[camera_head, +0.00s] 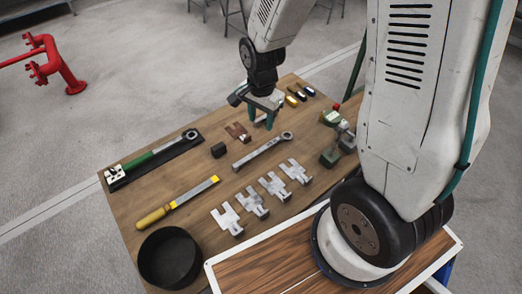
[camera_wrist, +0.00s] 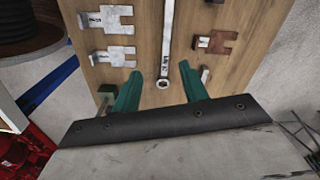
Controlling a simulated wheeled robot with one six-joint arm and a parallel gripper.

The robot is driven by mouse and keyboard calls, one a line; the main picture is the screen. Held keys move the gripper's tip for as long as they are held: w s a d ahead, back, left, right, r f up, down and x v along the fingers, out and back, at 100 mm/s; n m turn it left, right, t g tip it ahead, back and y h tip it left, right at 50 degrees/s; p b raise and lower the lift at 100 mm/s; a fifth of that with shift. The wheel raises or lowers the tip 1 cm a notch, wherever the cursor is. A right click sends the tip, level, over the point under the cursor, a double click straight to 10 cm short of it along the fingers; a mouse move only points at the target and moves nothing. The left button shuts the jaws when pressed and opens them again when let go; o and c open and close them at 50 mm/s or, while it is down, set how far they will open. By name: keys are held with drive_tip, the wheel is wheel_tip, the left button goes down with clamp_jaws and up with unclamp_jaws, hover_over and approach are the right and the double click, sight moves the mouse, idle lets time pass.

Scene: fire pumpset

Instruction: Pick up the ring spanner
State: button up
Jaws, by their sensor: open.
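The ring spanner (camera_head: 263,151) is a long grey metal tool lying flat on the wooden table (camera_head: 196,160), its ring end pointing to the upper right in the head view. In the wrist view the spanner (camera_wrist: 167,40) runs down the picture, with its ring end lowest. My gripper (camera_head: 261,121) is above the table, just beyond the ring end, pointing down. Its green fingers are apart and empty. In the wrist view the gripper (camera_wrist: 160,69) has one finger on each side of the ring end, which shows between them. The exact height above the spanner is unclear.
Several silvery slotted plates (camera_head: 273,185) lie beside the spanner. A rusty plate (camera_head: 236,130) and dark block (camera_head: 218,150) lie on its other side. A yellow-handled file (camera_head: 178,202), black bowl (camera_head: 168,258), black tray with a green-handled tool (camera_head: 150,158) and green device (camera_head: 333,154) surround them.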

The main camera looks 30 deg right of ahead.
sight(257, 152)
drive_tip(key=f+m, duration=0.1)
drive_tip(key=f, duration=0.2)
drive_tip(key=f+m, duration=0.1)
drive_tip(key=f, duration=0.2)
drive_tip(key=w+f+m, duration=0.1)
drive_tip(key=f, duration=0.2)
drive_tip(key=shift+a+f, duration=0.25)
drive_tip(key=shift+f, duration=0.05)
drive_tip(key=f, duration=0.5)
drive_tip(key=w+f, duration=0.1)
drive_tip(key=f, duration=0.1)
drive_tip(key=shift+f, duration=0.2)
clamp_jaws()
